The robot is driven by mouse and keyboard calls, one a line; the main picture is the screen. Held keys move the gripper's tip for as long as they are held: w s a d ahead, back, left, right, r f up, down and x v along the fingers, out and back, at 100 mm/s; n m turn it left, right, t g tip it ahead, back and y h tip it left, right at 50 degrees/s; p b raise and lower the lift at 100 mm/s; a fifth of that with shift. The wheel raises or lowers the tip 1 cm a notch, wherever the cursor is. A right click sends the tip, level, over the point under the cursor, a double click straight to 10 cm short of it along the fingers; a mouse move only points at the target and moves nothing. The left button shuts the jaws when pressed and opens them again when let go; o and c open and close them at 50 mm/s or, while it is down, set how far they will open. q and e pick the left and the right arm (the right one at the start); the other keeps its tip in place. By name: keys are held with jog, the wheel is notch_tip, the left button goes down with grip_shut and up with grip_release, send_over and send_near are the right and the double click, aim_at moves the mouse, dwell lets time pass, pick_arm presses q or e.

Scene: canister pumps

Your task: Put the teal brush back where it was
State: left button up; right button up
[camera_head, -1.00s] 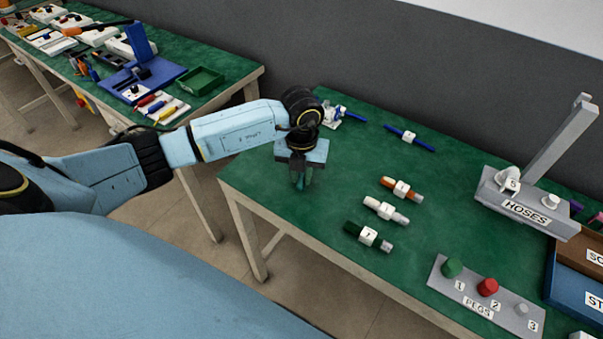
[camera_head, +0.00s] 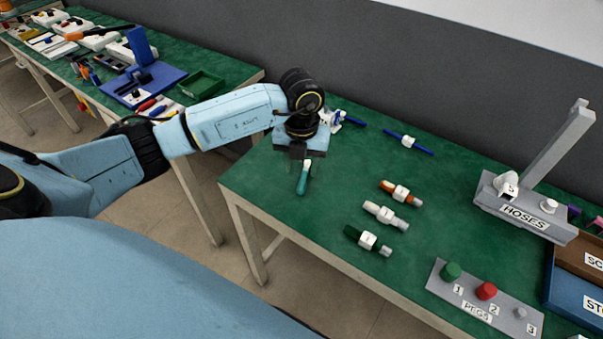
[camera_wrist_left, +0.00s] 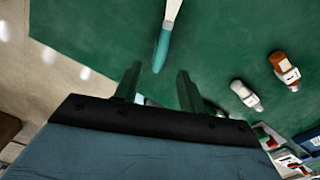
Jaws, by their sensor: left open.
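The teal brush (camera_head: 303,178) lies on the green table near its left end in the head view. Its teal handle shows there below my left gripper (camera_head: 299,155). In the left wrist view the brush (camera_wrist_left: 163,45) has a teal handle and a pale upper part that runs out of the top of the picture. My left gripper (camera_wrist_left: 158,73) is open. Its two fingers stand to either side of the line of the handle's end, and the brush appears apart from them. My right gripper is not in view.
Several numbered hose pieces (camera_head: 385,212) lie right of the brush. The pegs board (camera_head: 470,305) and hoses stand (camera_head: 525,212) are farther right. Blue rods lie toward the back. The green table (camera_head: 270,190) is bare around the brush.

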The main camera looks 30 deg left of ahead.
aim_at(302, 183)
pick_arm(q)
notch_tip(302, 183, up, 7)
dwell(0.3)
